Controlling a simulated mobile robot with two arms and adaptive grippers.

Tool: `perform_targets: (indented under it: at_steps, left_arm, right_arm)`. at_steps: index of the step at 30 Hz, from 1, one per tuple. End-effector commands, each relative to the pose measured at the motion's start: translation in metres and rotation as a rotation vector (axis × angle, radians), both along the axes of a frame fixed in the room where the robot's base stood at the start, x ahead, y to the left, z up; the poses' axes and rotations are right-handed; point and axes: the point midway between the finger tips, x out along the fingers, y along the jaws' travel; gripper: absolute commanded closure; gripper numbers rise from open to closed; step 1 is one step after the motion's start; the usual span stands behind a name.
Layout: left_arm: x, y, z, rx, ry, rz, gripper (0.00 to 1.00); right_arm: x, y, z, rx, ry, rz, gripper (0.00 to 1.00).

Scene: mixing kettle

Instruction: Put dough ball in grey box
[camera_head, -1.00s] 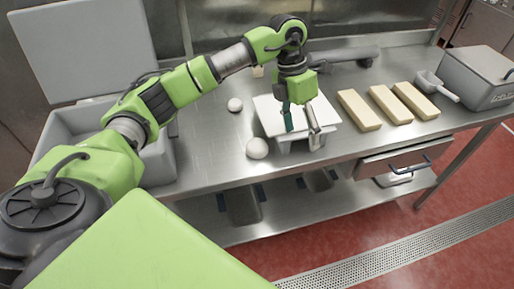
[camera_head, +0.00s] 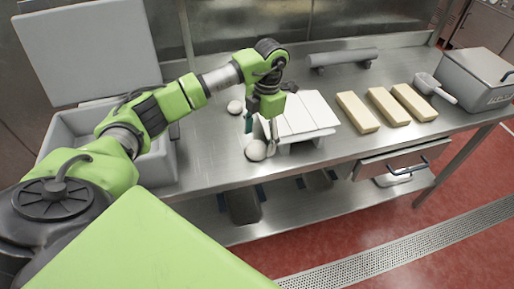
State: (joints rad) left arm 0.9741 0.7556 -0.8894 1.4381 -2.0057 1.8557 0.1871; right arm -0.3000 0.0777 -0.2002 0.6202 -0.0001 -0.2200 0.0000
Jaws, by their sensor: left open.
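A pale dough ball (camera_head: 256,150) sits on the steel table near its front edge, left of a white scale-like stand. A second, smaller dough ball (camera_head: 235,106) lies farther back on the table. My left gripper (camera_head: 260,137) is open and points down at the front dough ball, with its fingertips close around it; I cannot tell if they touch it. The grey box (camera_head: 62,131) stands at the left end of the table with its lid raised, partly hidden behind my left arm. My right gripper is not in view.
The white stand (camera_head: 309,116) is just right of the gripper. Several butter-coloured blocks (camera_head: 357,111), a scoop (camera_head: 436,88) and a lidded grey container (camera_head: 482,80) are at the right. A grey rolling pin (camera_head: 343,58) lies at the back.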

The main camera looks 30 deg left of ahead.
Motion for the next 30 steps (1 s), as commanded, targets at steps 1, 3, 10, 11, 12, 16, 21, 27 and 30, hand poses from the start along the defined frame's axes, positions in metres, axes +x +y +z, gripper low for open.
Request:
perform_targets:
  at_steps: [1,3,10,11,12,16,21,27,30]
  left_arm:
    - [-0.004,0.002,-0.004,0.0,0.007,0.001,0.32]
    - [-0.005,0.004,-0.015,0.001,0.007,0.002,0.32]
    - [-0.006,0.005,-0.04,0.0,0.002,0.0,0.32]
    - [-0.006,0.005,-0.041,-0.001,0.001,0.0,0.32]
    - [-0.006,0.005,-0.042,-0.001,0.0,0.0,0.32]
    - [-0.006,0.005,-0.042,-0.001,0.0,0.0,0.32]
    - [-0.006,0.005,-0.042,-0.001,0.0,0.0,0.71]
    - [-0.006,0.005,-0.041,-0.001,0.0,0.0,0.81]
    - [-0.006,0.005,-0.041,-0.001,0.0,0.0,0.81]
  right_arm:
    - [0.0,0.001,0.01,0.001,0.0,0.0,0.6]
    - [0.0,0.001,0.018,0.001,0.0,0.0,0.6]
    - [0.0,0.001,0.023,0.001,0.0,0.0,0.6]
    - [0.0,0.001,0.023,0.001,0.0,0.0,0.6]
    - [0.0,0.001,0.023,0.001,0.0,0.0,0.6]
    - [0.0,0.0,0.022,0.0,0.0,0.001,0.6]
    - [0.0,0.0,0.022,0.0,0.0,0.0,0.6]
    - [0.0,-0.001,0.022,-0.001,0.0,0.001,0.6]
    - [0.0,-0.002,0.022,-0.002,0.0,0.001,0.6]
